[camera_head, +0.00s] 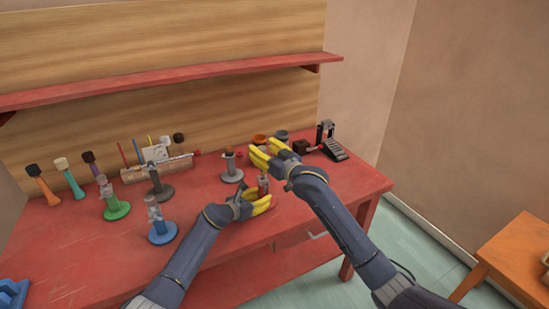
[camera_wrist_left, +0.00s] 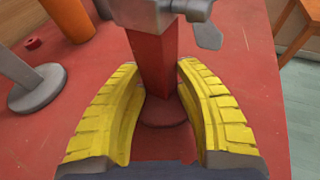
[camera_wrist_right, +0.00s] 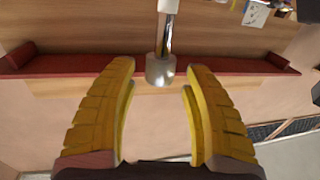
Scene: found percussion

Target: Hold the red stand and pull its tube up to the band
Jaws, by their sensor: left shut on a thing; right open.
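The red stand (camera_head: 263,184) is upright near the table's front edge. My left gripper (camera_head: 258,203) is shut on its lower post, and the left wrist view shows the red post (camera_wrist_left: 155,65) between the yellow fingers, above a round red base (camera_wrist_left: 163,112). A grey metal clamp (camera_wrist_left: 165,10) sits at the top of that post. My right gripper (camera_head: 262,158) is open, above and slightly behind the stand. In the right wrist view a shiny metal tube (camera_wrist_right: 168,35) with a grey end piece (camera_wrist_right: 160,70) shows beyond the open fingers, not gripped. The band cannot be made out.
A grey stand (camera_head: 232,176) is close to the left of the grippers. A black pedal-like device (camera_head: 334,151) is at the right.

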